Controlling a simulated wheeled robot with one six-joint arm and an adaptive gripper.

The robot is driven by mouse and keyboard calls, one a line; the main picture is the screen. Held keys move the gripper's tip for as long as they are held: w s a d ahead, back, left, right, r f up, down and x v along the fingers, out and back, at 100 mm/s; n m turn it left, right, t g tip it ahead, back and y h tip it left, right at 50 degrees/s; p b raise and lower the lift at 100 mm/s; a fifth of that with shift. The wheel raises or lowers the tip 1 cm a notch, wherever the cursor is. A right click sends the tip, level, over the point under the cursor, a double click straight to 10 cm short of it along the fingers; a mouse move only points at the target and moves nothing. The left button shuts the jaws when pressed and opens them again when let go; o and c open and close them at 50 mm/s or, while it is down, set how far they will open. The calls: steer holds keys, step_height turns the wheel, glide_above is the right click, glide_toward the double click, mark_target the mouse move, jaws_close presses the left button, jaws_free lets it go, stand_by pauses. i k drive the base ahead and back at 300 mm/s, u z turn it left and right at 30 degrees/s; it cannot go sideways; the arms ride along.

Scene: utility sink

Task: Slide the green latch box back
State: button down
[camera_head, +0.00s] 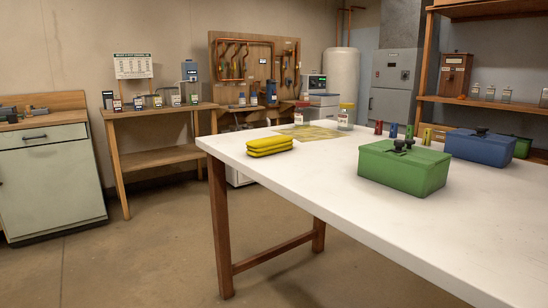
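The green latch box (398,170) sits on the white tabletop (330,184), toward its right side in the head view. Its lid appears closed, with a dark latch or knob (404,144) on top. A blue box (480,147) with a similar dark knob stands behind it to the right, apart from it on the same table. My gripper does not show in the head view.
A yellow stack (269,146) lies near the table's left end. A jar (346,117), a yellowish sheet (308,133) and several small coloured items (408,131) stand behind the green box. The tabletop in front of the box is clear.

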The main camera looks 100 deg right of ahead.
mark_target(417, 177)
steer(key=z, duration=4.55)
steer(key=k, duration=0.5)
steer(key=u, duration=1.45)
steer(key=i, duration=1.1)
steer(key=z, duration=2)
